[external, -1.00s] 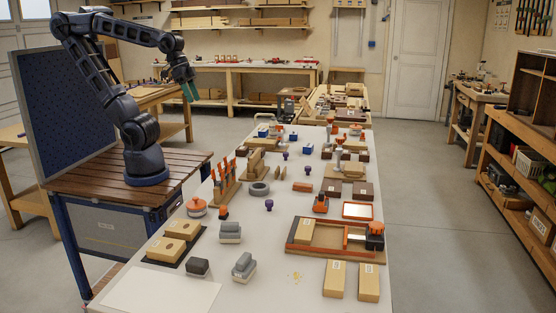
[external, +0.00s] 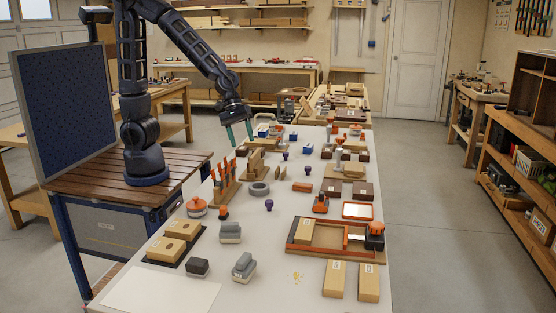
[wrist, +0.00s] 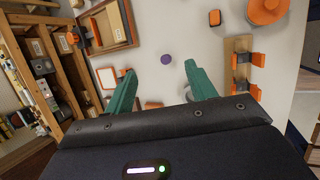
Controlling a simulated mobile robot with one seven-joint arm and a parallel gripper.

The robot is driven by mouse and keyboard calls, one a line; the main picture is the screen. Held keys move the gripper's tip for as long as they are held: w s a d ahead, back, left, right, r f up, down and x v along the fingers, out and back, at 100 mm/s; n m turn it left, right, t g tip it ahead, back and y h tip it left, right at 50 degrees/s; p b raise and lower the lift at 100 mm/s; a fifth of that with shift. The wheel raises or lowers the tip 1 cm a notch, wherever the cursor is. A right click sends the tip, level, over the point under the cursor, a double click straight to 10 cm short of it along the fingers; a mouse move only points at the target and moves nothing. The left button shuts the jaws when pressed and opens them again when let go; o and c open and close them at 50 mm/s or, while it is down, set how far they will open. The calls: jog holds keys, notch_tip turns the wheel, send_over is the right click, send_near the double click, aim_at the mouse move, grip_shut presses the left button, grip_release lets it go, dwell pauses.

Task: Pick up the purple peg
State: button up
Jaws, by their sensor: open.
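Several small purple pegs stand upright on the white bench.
A wooden rack with orange-handled tools (external: 226,185) and a grey ring (external: 260,188) stand near the nearest peg. An orange round pot (external: 197,207) is to its left. A wooden tray with orange parts (external: 320,235) lies front right. Bare bench surrounds the peg.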

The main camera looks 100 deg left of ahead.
jog(key=w+a+f+n, duration=0.1)
jog(key=w+f+n, duration=0.45)
jog(key=f, duration=0.35)
jog(key=n+y, duration=0.1)
jog(key=n, duration=0.5)
send_over(269, 201)
jog(key=s+a, duration=0.2)
notch_tip(269, 201, down, 10)
jog(key=shift+m, duration=0.25)
jog(key=shift+s+x, duration=0.1)
jog(key=shift+x, duration=1.7)
jog(key=shift+s+x, duration=0.15)
jog(key=shift+x, duration=1.7)
jog(key=shift+f, duration=0.1)
jog(key=c, duration=1.1)
jog(key=shift+o, duration=0.2)
